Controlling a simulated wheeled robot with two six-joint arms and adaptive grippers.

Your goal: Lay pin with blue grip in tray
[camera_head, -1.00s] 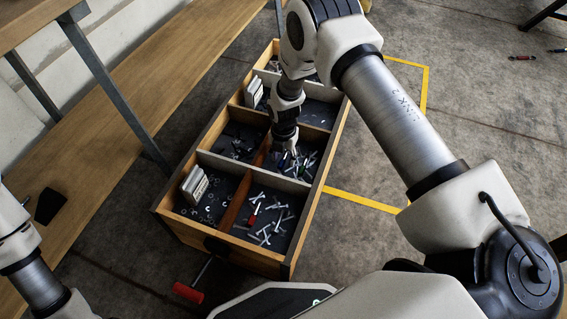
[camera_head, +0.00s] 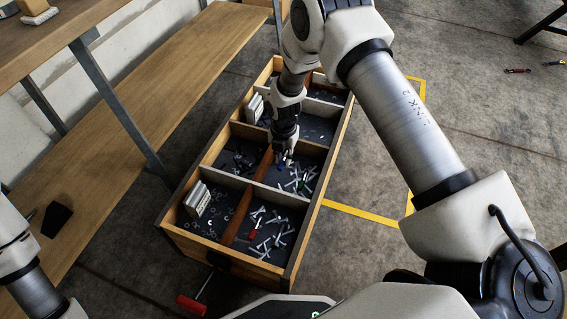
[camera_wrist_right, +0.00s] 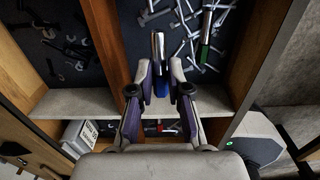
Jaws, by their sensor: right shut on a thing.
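My right gripper (camera_head: 283,158) is over a middle right compartment of the wooden divided tray (camera_head: 318,205). In the right wrist view its fingers (camera_wrist_right: 160,75) are shut on the pin with the blue grip (camera_wrist_right: 162,88). The pin's shiny metal end points away from the gripper, toward the compartment with loose bolts. I cannot tell whether the pin touches the bolts or floor below. The blue grip (camera_head: 280,168) shows small in the head view. Part of my left arm shows at the left edge; its gripper is out of frame.
A pin with a green grip (camera_wrist_right: 203,52) lies among bolts in the same compartment. A red-handled tool (camera_head: 254,231) lies in the near right compartment. A red-handled tool (camera_head: 192,304) lies before the tray. A wooden bench (camera_head: 130,150) runs along the left.

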